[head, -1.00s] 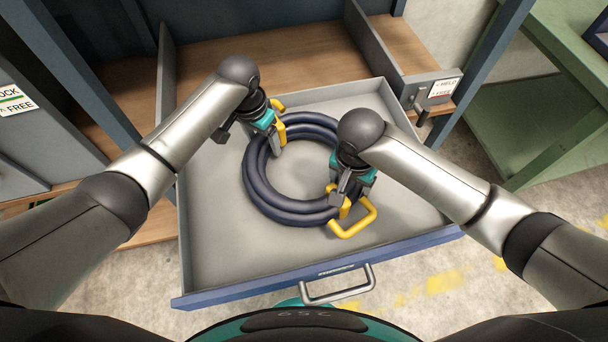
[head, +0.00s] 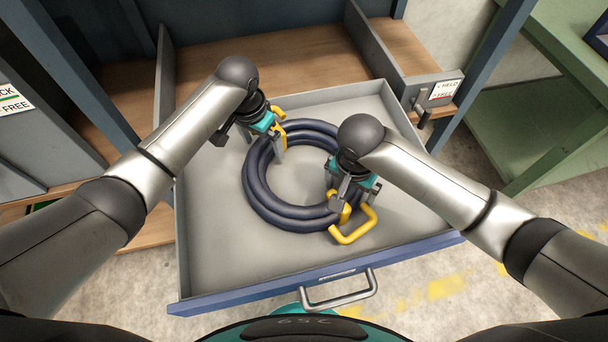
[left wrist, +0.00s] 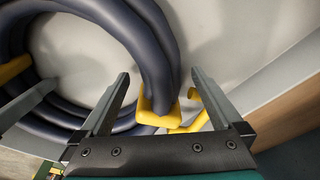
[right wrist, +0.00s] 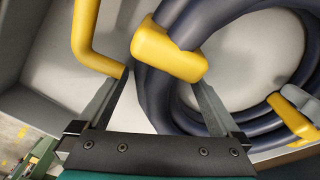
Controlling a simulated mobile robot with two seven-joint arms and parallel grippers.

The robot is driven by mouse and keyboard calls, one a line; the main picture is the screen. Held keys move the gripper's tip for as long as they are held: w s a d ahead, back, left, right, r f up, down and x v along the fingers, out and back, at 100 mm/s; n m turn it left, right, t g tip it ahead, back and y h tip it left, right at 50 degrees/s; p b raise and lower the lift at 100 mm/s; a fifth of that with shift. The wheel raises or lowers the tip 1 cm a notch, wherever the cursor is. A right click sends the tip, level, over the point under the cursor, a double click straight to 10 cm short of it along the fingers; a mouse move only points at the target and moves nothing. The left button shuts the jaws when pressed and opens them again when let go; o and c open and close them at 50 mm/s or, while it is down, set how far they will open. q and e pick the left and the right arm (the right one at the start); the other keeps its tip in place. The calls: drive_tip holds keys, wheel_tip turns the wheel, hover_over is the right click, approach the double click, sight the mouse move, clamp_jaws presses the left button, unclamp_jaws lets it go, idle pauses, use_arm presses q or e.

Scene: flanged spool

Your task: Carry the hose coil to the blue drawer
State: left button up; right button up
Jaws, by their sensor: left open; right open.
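The hose coil (head: 262,193), dark blue-grey with yellow clamps and handles, lies flat on the floor of the open, blue-fronted drawer (head: 210,240). My left gripper (head: 253,146) is open at the coil's far left side. In the left wrist view its fingers stand either side of a yellow clamp (left wrist: 159,107), apart from it. My right gripper (head: 341,190) is open at the coil's near right side, by the yellow handle (head: 362,228). In the right wrist view a yellow clamp (right wrist: 168,50) lies between and beyond its fingers. The arms partly hide the coil.
The drawer's grey side walls and blue front (head: 310,275) surround the coil, with a metal pull (head: 340,292) in front. A small lever (head: 424,113) sits beside a label at the right. A green bench (head: 545,110) stands further right. The drawer floor is clear around the coil.

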use_arm(q)
drive_tip(key=r, duration=0.7)
drive_tip(key=s+r, duration=0.1)
drive_tip(key=r, duration=0.2)
drive_tip(key=shift+a+r, duration=0.4)
drive_tip(key=shift+r, duration=0.15)
use_arm(e)
drive_tip(key=shift+a+r, duration=0.1)
drive_tip(key=shift+r, duration=0.5)
drive_tip(key=r, duration=0.7)
drive_tip(key=s+r, duration=0.1)
drive_tip(key=r, duration=0.2)
drive_tip(key=shift+s+a+r, duration=0.1)
drive_tip(key=shift+a+r, duration=0.2)
drive_tip(key=shift+r, duration=0.05)
use_arm(q)
drive_tip(key=shift+s, duration=0.15)
use_arm(e)
drive_tip(key=shift+s, duration=0.1)
